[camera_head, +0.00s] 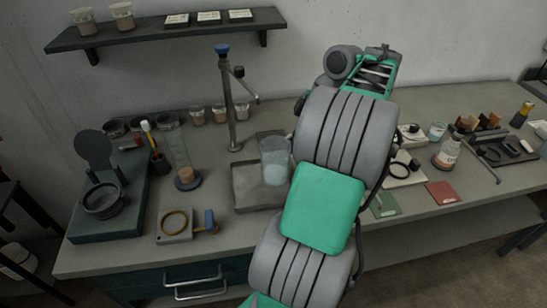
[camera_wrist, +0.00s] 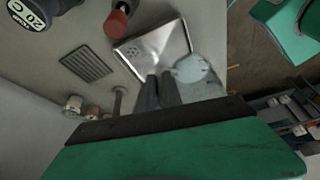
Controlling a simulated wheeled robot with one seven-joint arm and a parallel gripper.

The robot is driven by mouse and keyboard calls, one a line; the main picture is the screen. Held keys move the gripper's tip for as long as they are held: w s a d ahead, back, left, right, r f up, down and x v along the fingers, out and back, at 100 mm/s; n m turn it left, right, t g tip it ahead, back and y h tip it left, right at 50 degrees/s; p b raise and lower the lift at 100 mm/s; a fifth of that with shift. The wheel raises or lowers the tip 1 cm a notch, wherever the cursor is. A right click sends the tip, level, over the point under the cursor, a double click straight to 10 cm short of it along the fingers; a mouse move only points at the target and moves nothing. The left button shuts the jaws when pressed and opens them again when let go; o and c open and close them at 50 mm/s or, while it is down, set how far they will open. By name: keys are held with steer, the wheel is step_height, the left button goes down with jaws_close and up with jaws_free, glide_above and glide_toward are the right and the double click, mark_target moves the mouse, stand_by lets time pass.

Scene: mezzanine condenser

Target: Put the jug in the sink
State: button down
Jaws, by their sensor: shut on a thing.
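The clear jug (camera_head: 275,160) shows in the head view in front of the sink's right and back part. The sink (camera_head: 240,199) is a shallow grey metal basin set in the bench. In the wrist view the jug (camera_wrist: 197,72) is pale and see-through and overlaps the sink's edge; the sink (camera_wrist: 158,42) shows bright metal with drain holes. My gripper (camera_wrist: 163,88) has its dark fingers shut at the jug's side. In the head view my arm hides the gripper. I cannot tell whether the jug's base touches the sink.
A tall tap (camera_head: 232,110) stands behind the sink. Left of it are a glass cylinder (camera_head: 180,155), a ring on a plate (camera_head: 175,224) and a dark stand (camera_head: 97,165). Small beakers line the back. Right of my arm are a flask (camera_head: 447,151) and a red tile (camera_head: 443,192).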

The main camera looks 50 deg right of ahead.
steer(key=w+f, duration=0.2)
steer(key=f, duration=0.1)
steer(key=w+d+f+b, duration=0.1)
steer(key=w+f, duration=0.5)
steer(key=f, duration=0.1)
steer(key=shift+d, duration=0.25)
steer(key=shift+f, duration=0.3)
steer(key=c, duration=1.5)
jaws_free()
steer(key=shift+s, duration=0.1)
steer(key=shift+r, duration=0.15)
steer(key=p+v, duration=0.4)
steer(key=v, duration=0.8)
steer(key=shift+p, duration=0.35)
